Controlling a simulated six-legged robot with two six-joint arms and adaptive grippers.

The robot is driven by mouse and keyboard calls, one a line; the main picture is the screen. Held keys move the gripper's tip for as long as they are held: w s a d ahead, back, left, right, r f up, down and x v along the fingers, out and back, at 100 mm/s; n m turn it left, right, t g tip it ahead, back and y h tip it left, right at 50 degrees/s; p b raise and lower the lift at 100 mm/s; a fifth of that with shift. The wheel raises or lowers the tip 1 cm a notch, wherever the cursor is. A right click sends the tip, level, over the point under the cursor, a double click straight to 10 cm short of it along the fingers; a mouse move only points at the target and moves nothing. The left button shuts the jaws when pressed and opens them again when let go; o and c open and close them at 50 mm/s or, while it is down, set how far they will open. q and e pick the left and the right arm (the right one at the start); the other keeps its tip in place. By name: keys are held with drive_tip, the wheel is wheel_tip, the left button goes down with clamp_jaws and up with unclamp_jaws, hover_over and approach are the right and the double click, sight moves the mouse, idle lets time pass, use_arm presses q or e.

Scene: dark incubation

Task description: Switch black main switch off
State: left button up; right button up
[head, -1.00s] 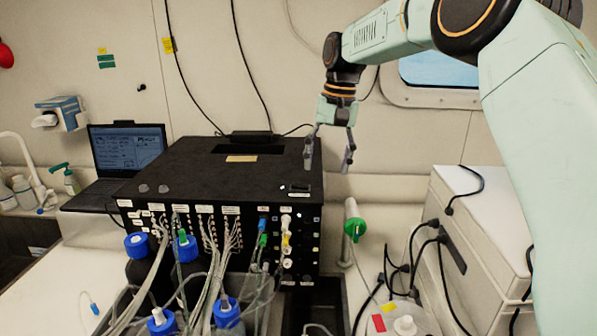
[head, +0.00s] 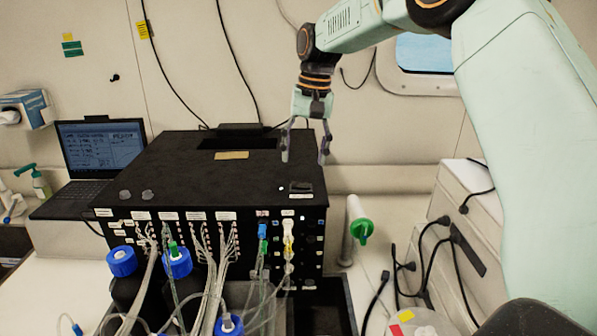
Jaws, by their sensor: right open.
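The black main switch (head: 301,187) appears to be the small black raised part on top of the black box (head: 200,168), near its front right corner. A small white spot lies just left of it and a pale label in front of it. Its position, on or off, is too small to tell. My right gripper (head: 305,158) points down with its two fingers apart and empty. In the head view it shows just above the switch, apart from it; the exact height is hard to judge. My left gripper is not in view.
Tubes run from the box's front to blue-capped bottles (head: 177,263). A laptop (head: 100,150) stands left of the box. A green-ended white tube (head: 361,231) and a white cabinet (head: 470,195) with black cables are on the right. Cables hang behind the box.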

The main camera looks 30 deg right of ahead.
sight(301, 184)
drive_tip(key=f, duration=0.5)
drive_tip(key=shift+w+d+f+p, duration=0.2)
drive_tip(key=shift+w+f+p, duration=0.1)
drive_tip(key=shift+f+p, duration=0.1)
drive_tip(key=shift+a+f, duration=0.1)
drive_tip(key=shift+s+a+r, duration=0.2)
drive_tip(key=shift+a, duration=0.15)
drive_tip(key=shift+c, duration=0.2)
drive_tip(key=shift+w+d+f, duration=0.2)
drive_tip(key=shift+d, duration=0.1)
drive_tip(key=c, duration=0.6)
drive_tip(key=shift+a, duration=0.15)
drive_tip(key=c, duration=0.3)
drive_tip(key=shift+c, duration=1.1)
drive_tip(key=shift+w+a+g+h, duration=0.2)
drive_tip(key=shift+g+h, duration=0.3)
drive_tip(key=shift+h, duration=0.3)
drive_tip(key=shift+g+h, duration=0.3)
drive_tip(key=shift+h, duration=0.2)
